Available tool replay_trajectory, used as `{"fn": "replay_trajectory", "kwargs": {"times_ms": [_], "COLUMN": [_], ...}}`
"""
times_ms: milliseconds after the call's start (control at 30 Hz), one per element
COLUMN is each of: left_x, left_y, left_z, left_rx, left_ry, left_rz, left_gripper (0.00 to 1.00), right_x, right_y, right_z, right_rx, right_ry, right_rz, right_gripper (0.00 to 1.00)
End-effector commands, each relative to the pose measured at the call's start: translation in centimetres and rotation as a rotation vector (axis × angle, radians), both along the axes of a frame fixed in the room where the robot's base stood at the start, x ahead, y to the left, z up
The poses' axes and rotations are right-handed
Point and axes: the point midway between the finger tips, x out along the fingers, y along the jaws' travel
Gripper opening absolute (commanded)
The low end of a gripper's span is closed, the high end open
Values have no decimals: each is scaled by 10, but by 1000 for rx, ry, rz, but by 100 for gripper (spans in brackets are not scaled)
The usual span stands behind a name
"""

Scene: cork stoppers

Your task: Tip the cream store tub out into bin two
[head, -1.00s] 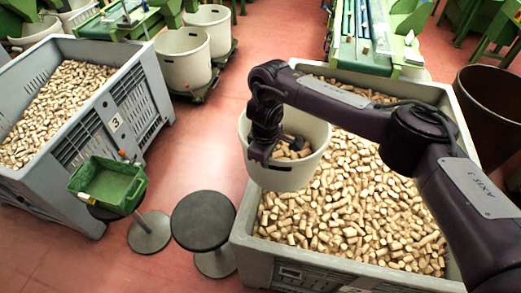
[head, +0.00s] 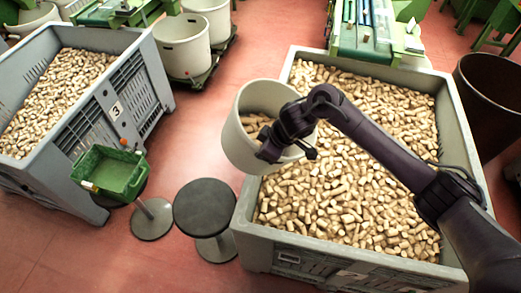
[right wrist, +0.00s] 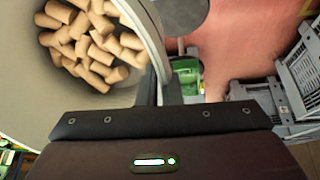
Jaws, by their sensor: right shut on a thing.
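The cream tub (head: 234,140) is held up at the left edge of a large grey bin (head: 330,264). It leans, with its mouth turned toward the right, and corks (head: 256,124) lie inside it. My right gripper (head: 270,148) is shut on the tub's rim. In the right wrist view the tub (right wrist: 30,108) fills the upper left, with several corks (right wrist: 95,42) in it, and its wall passes between the fingers (right wrist: 160,92). The grey bin is full of loose corks; I cannot read a number on it. My left gripper is out of view.
Another grey bin of corks (head: 128,72), marked 3, stands at left. A green tray (head: 112,172) and a round black stool (head: 205,208) stand between the bins. Other cream tubs (head: 183,48) sit behind. A dark brown barrel (head: 492,100) is at right.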

Motion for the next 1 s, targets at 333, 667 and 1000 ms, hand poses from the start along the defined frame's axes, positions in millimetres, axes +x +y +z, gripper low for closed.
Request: {"fn": "replay_trajectory", "kwargs": {"times_ms": [333, 667, 1000], "left_x": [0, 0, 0], "left_y": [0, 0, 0], "left_z": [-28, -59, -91], "left_rx": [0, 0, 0], "left_ry": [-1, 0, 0], "left_rz": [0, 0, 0], "left_gripper": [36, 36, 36], "right_x": [-4, -7, -11], "right_y": [-13, -19, -29], "right_z": [-20, -29, -41], "right_rx": [234, 337, 433], "right_ry": [-92, -131, -169], "right_rz": [0, 1, 1], "right_gripper": [0, 0, 0]}}
